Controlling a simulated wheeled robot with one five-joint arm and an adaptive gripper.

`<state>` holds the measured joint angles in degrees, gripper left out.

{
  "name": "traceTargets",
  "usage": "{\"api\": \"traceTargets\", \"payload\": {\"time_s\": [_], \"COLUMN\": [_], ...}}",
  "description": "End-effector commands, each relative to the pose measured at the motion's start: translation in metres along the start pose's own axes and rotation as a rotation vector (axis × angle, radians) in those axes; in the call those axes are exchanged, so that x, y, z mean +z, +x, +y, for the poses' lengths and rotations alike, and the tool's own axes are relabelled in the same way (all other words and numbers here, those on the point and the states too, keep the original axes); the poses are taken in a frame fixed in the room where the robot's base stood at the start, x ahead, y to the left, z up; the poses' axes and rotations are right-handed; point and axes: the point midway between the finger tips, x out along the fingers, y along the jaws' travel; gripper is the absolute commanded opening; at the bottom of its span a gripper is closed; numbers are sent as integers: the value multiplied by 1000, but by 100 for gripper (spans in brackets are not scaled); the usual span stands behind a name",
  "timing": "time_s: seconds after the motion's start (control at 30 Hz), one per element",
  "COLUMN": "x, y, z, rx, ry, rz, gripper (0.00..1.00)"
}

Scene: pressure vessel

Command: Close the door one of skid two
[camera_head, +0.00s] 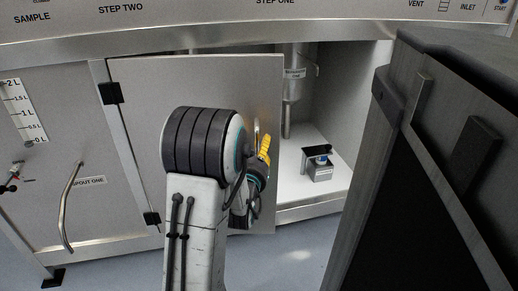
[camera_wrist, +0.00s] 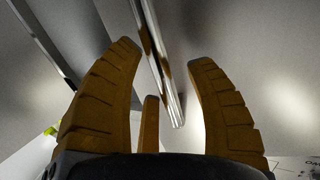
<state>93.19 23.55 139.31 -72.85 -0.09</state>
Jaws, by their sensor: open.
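A grey cabinet door (camera_head: 140,80) stands partly open, hinged along its left edge, with its free right edge out over the floor. No label naming the door or the skid is readable. My gripper (camera_head: 264,150) is at the door's right part, with its yellow fingers partly hidden by my arm. In the wrist view, my gripper (camera_wrist: 165,57) is open, its fingers spread on either side of a shiny metal bar handle (camera_wrist: 160,60). The bar lies between them, nearer the left fingertip in the picture; I cannot tell whether they touch. My arm hides much of the door's middle.
The open cabinet interior (camera_head: 318,195) holds a small grey device (camera_head: 319,165) and a hanging metal vessel (camera_head: 293,90). A dark panelled unit (camera_head: 430,170) stands close on the right. A closed panel with a curved handle (camera_head: 70,205) is at left. Floor shows below the door.

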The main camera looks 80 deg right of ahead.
Motion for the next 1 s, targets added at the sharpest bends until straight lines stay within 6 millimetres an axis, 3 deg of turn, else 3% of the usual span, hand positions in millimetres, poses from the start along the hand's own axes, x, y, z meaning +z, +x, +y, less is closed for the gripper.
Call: {"api": "traceTargets", "payload": {"time_s": [0.07,0.67,1.0], "x": [0,0,0], "y": [0,0,7], "z": [0,0,-1], "rx": [0,0,-2], "ry": [0,0,0], "rz": [0,0,1], "gripper": [53,0,0]}}
